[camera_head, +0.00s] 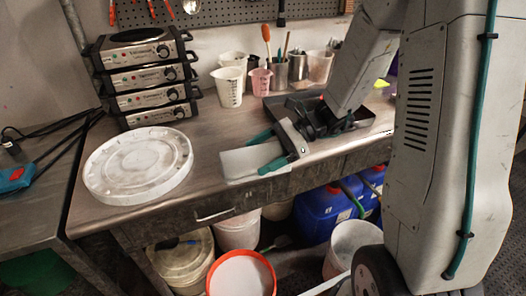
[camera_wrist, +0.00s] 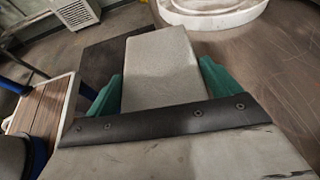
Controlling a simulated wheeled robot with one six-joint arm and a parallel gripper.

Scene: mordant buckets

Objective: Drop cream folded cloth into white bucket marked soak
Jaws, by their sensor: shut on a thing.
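My gripper (camera_head: 254,157) is shut on a pale cream folded cloth (camera_head: 240,163), with one green finger along each side of it. The cloth juts out flat beyond the fingers, at the front edge of the workbench in the head view. In the wrist view the cloth (camera_wrist: 160,65) fills the space between the green fingers (camera_wrist: 158,85). Below the bench stand several pale buckets, including one with an orange rim (camera_head: 242,275) and a white one (camera_head: 352,240) beside my wheel. No "soak" mark is readable on any of them, so I cannot tell which bucket is meant.
The workbench (camera_head: 215,135) bears a round white lid (camera_head: 138,165), stacked hot plates (camera_head: 148,75), a dark tray (camera_head: 360,125) and cups at the back. Under it are a lidded bucket (camera_head: 182,258), another pale bucket (camera_head: 238,232) and blue canisters (camera_head: 322,212).

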